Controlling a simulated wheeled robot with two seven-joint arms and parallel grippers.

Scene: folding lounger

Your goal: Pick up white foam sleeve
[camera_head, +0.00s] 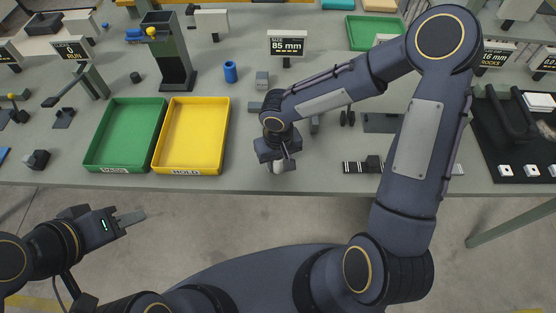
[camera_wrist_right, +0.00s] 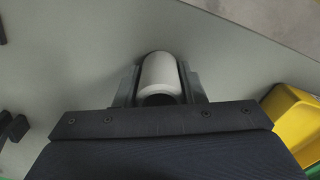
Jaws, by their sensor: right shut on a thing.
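The white foam sleeve (camera_wrist_right: 160,76) is a short white cylinder with a dark hollow end, seen in the right wrist view between the two fingers of my right gripper (camera_wrist_right: 157,88). The fingers touch it on both sides. In the head view my right gripper (camera_head: 277,164) is low over the front part of the table, and a bit of the white sleeve (camera_head: 281,168) shows below it. Whether the sleeve touches the table is hard to tell. My left gripper (camera_head: 130,219) is off the table's front edge, with nothing seen in it; its finger gap is not clear.
A green tray (camera_head: 91,157) and a yellow tray (camera_head: 163,158) stand left of my right gripper. A blue cylinder (camera_head: 230,72) and a small grey block (camera_head: 262,80) are behind. A sign reading 85 mm (camera_head: 287,44) stands farther back. A striped bar (camera_head: 355,167) lies to the right.

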